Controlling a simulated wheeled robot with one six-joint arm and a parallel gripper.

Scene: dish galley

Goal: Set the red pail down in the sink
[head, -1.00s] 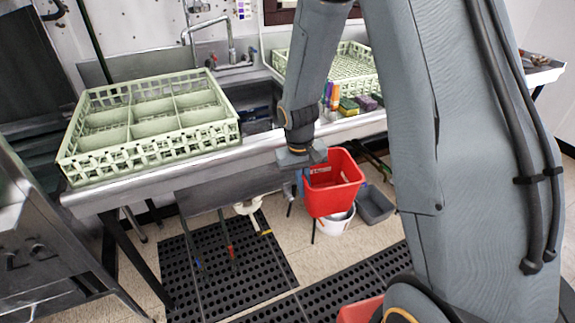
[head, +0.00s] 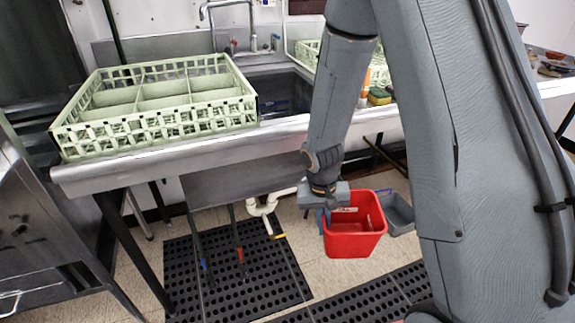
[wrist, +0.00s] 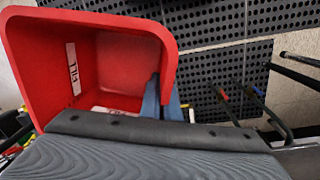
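The red pail (head: 355,238) hangs in front of the counter, lower than its front edge, with its open top facing up. My gripper (head: 324,214) is at the pail's left rim. In the wrist view the gripper's blue fingers (wrist: 161,100) are closed about the wall of the pail (wrist: 22,62), and its inside looks empty. The sink (head: 290,88) is a steel basin sunk in the counter, below the faucet. My arm and the green rack hide parts of it.
A pale green divided rack (head: 155,127) stands on the counter left of the sink. A second green rack (head: 306,50) is at the right, partly behind my arm. Bottles and sponges (head: 379,96) sit at the sink's right. A grey tub (head: 398,212) is on the floor.

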